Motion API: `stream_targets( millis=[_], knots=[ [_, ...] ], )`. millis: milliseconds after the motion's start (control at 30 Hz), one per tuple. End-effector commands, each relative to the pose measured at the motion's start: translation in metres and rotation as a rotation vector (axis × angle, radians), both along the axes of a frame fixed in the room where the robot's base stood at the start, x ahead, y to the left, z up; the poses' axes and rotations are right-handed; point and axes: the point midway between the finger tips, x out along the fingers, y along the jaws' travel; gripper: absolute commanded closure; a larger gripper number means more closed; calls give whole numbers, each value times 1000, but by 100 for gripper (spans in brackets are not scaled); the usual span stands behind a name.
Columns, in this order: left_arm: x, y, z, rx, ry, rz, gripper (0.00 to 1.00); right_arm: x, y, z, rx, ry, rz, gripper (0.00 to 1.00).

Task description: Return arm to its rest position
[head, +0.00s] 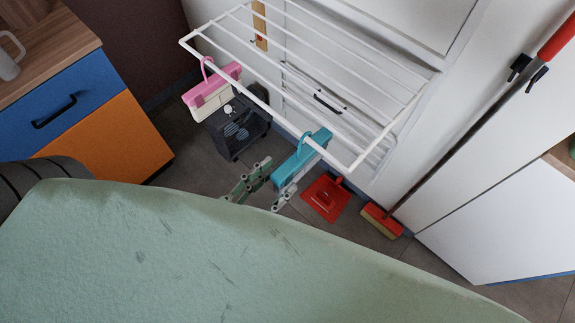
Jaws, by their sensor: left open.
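My left gripper (272,178) shows just beyond the edge of a large pale green surface that fills the bottom of the head view. Its two fingers stand apart with nothing seen between them. It appears in front of the floor, beside a teal brush-like item; how far apart they are in depth I cannot tell. The green surface hides the rest of the arm. My right gripper is not in view. No gas hob is in view.
A white drying rack (357,165) juts from the wall, with pink (212,88) and teal (303,160) items hanging. Below are a dark crate (238,132), a red dustpan (325,199) and a red-handled broom (450,140). A blue-and-orange cabinet (105,140) stands left.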

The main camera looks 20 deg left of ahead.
Motion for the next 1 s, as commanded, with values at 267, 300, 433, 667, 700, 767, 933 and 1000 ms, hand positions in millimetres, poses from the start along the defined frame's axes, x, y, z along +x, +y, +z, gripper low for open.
stream_targets(
  millis=[267,300,433,667,700,767,933,1000],
  knots=[
    [-51,18,-1,0,3,-1,54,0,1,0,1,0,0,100],
    [-56,20,0,1,2,-1,54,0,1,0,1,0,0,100],
    [-64,23,0,1,0,-1,54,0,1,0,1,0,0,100],
    [-66,24,-3,3,5,2,54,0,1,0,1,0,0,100],
    [-65,25,-10,8,16,4,54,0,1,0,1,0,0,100],
    [-64,28,-27,21,49,14,54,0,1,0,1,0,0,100],
    [-66,42,-129,97,250,59,54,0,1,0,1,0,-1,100],
    [-71,50,-183,138,364,79,54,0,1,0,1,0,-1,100]
  ],
)
